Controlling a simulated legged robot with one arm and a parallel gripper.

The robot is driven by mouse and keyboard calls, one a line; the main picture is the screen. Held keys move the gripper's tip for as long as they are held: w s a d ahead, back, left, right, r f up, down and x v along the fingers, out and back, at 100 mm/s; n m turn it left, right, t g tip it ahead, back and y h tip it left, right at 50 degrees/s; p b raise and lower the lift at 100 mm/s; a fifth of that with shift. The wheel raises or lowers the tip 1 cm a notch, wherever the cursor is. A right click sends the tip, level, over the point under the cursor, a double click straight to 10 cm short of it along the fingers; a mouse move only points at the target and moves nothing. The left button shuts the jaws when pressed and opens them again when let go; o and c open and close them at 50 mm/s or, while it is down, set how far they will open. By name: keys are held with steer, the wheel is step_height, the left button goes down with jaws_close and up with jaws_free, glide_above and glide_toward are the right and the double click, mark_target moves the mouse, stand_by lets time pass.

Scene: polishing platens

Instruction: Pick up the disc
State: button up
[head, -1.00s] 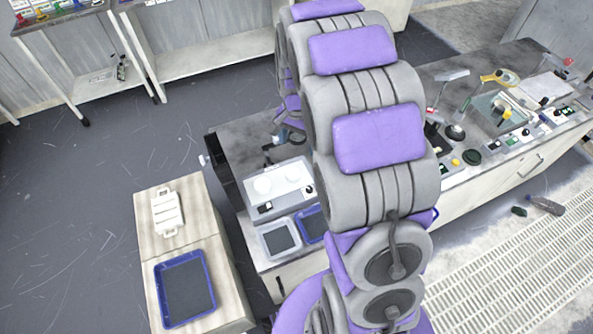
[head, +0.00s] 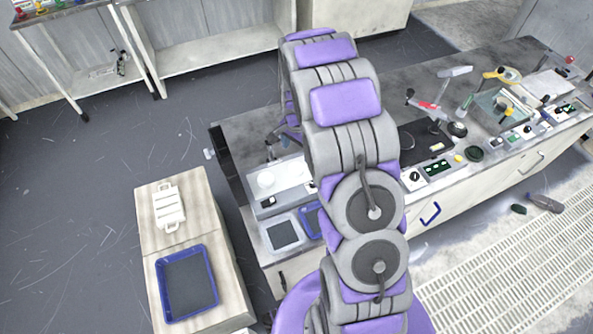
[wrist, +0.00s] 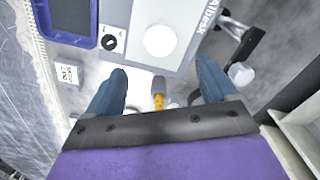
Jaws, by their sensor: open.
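The grey and white polishing machine (head: 268,203) stands on the bench with two round white shapes on top. In the head view, the left round white disc (head: 266,180) shows clearly. In the wrist view, one round white disc (wrist: 160,42) lies on the machine's top, beyond my fingertips. I cannot tell which is the task's disc. My gripper (wrist: 158,82) is open, with its two blue fingers wide apart and nothing held. A small grey and yellow item (wrist: 159,92) shows between the fingers, farther off. My arm hides part of the bench in the head view.
A blue-rimmed tray (head: 165,300) and a white rack (head: 169,207) sit on the low cabinet at left. A blue tray (wrist: 90,38) lies beside the machine. Several tools and control boxes crowd the bench's right side. Floor at left is clear.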

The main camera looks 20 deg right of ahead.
mark_target(295, 168)
steer(key=f, duration=0.3)
steer(key=shift+a+f+b, duration=0.1)
steer(key=shift+a+b, duration=0.2)
steer(key=shift+a, duration=0.05)
steer(key=shift+f, duration=0.35)
steer(key=shift+d+f, duration=0.5)
steer(key=shift+d, duration=0.05)
steer(key=f+b, duration=0.1)
steer(key=f, duration=0.2)
steer(key=shift+s+a+f+b, duration=0.1)
steer(key=shift+a+f+b, duration=0.1)
steer(key=shift+f+b, duration=0.15)
steer(key=shift+a+f, duration=0.2)
steer(key=shift+f, duration=0.1)
steer(key=shift+a, duration=0.2)
steer(key=shift+a+r, duration=0.1)
steer(key=shift+c, duration=0.3)
